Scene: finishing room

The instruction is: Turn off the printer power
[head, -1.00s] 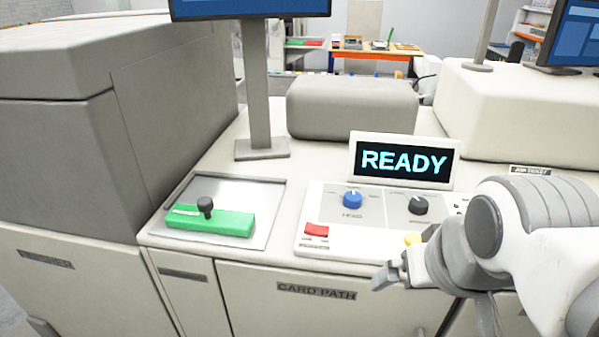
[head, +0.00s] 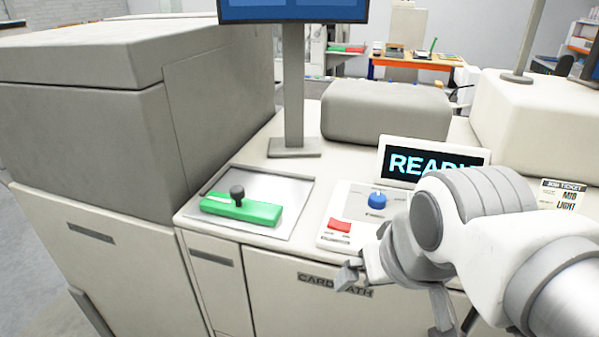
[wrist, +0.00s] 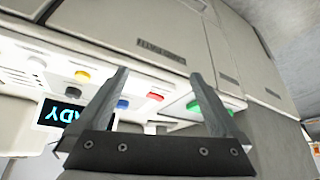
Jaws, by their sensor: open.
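The red switch also shows in the wrist view (wrist: 155,97), between and beyond the fingertips. A blue knob (head: 377,201) sits behind it to the right. The display (head: 400,160) behind the panel reads READY, its right end partly hidden by my arm. My gripper (head: 352,276) is open and empty, in front of the panel's front edge and apart from the switch. Its spread fingers show in the wrist view (wrist: 160,76).
A green lever block with a black knob (head: 241,208) lies on a metal plate left of the panel. A monitor post (head: 293,90) stands behind it. A large grey printer housing (head: 90,130) fills the left. My arm hides the panel's right part.

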